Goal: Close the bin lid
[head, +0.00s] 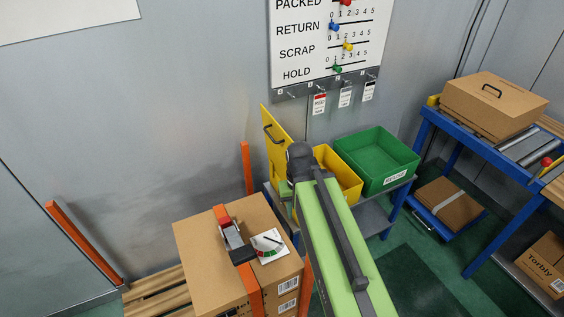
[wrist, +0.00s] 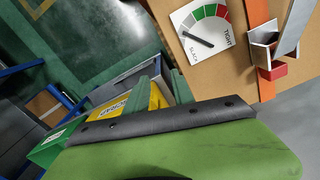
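The yellow bin (head: 342,180) stands on a blue-framed stand, partly hidden behind my green arm. Its yellow lid (head: 285,157) stands raised, nearly upright, at the bin's left side, with a dark handle (head: 272,132) on its face. My gripper (head: 285,189) is mostly hidden behind my arm's dark end joint, close to the lid's lower part; I cannot tell whether they touch. In the wrist view, part of the yellow bin (wrist: 118,106) shows beyond the green parts of my arm.
A green bin (head: 376,160) stands right of the yellow one. A strapped cardboard box (head: 199,242) with a tension gauge (head: 269,243) stands at the front left, beside orange posts. A blue roller conveyor (head: 500,138) with a carton is at right. Green floor lies between.

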